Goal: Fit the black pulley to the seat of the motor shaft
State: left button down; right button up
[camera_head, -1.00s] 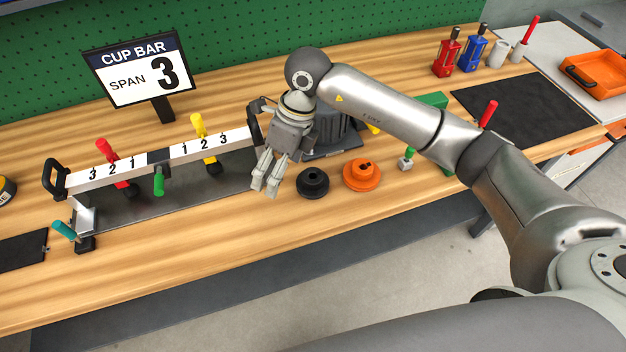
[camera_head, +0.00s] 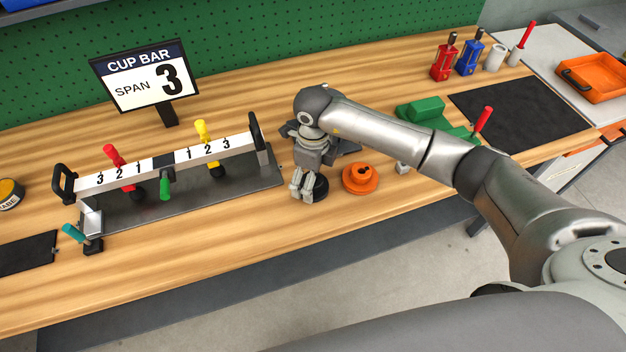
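The black pulley (camera_head: 321,188) lies on the wooden bench, partly hidden behind the fingers of my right gripper (camera_head: 302,194). The gripper points down at the pulley's left side. I cannot tell whether it touches the pulley or how far its fingers are apart. A dark grey body (camera_head: 346,148), probably the motor, is mostly hidden behind my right wrist and forearm. Its shaft seat is not visible. An orange pulley (camera_head: 360,178) lies just right of the black one. My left gripper is not in view.
A cup bar rack (camera_head: 180,198) with numbered spans and coloured handles stands to the left, below a sign (camera_head: 145,77) reading "CUP BAR SPAN 3". A green block (camera_head: 422,112) and a dark mat (camera_head: 520,112) lie to the right. The bench front left of the pulleys is clear.

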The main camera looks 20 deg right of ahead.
jog(key=shift+f, duration=1)
jog(key=shift+r, duration=0.1)
jog(key=c, duration=1.4)
